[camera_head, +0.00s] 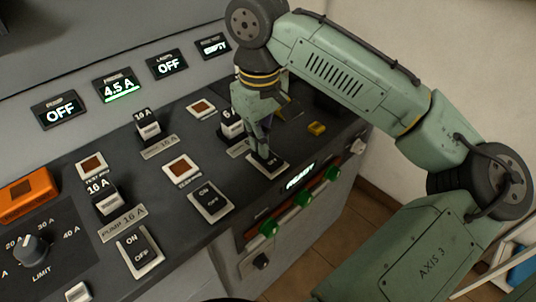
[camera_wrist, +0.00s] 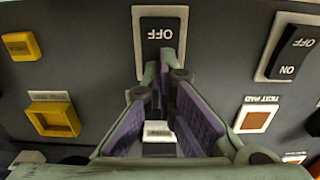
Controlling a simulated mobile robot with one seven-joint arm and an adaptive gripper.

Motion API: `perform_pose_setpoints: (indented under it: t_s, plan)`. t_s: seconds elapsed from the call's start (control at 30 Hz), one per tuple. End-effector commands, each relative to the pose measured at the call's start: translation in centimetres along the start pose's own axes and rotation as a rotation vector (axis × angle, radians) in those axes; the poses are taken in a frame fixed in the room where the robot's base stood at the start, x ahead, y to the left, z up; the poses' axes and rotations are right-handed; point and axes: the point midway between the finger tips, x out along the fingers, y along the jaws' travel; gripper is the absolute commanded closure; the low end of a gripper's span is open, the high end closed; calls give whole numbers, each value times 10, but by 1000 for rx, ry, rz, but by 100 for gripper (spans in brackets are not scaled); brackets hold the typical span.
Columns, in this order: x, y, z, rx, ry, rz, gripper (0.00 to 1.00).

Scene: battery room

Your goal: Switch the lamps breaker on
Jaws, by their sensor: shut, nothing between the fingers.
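The lamps breaker is the black rocker in a pale frame (camera_head: 272,167) at the right end of the row. In the wrist view the rocker (camera_wrist: 160,33) shows its OFF marking, upside down; its other end is hidden behind my fingers. The lamps display (camera_head: 167,64) reads OFF. My gripper (camera_head: 264,153) is shut and empty, pointing down at the rocker's upper end. In the wrist view my fingertips (camera_wrist: 165,72) overlap the end opposite the OFF marking. I cannot tell whether they touch it.
Left of it are the middle rocker (camera_head: 210,202) and the pump rocker (camera_head: 140,250). A fuse block (camera_head: 232,124) stands close behind my gripper. A yellow part (camera_head: 317,128) lies to the right.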

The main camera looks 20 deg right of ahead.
Motion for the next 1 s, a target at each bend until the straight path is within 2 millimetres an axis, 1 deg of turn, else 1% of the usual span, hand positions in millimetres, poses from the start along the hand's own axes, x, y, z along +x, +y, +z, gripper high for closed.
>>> perform_pose_setpoints:
  t_s: [0.17,0.37,1.0]
  plan:
    - [4,0,0,0,-1,0,100]
    - [-1,0,0,-1,-2,0,100]
    - [-54,0,0,-1,0,-1,100]
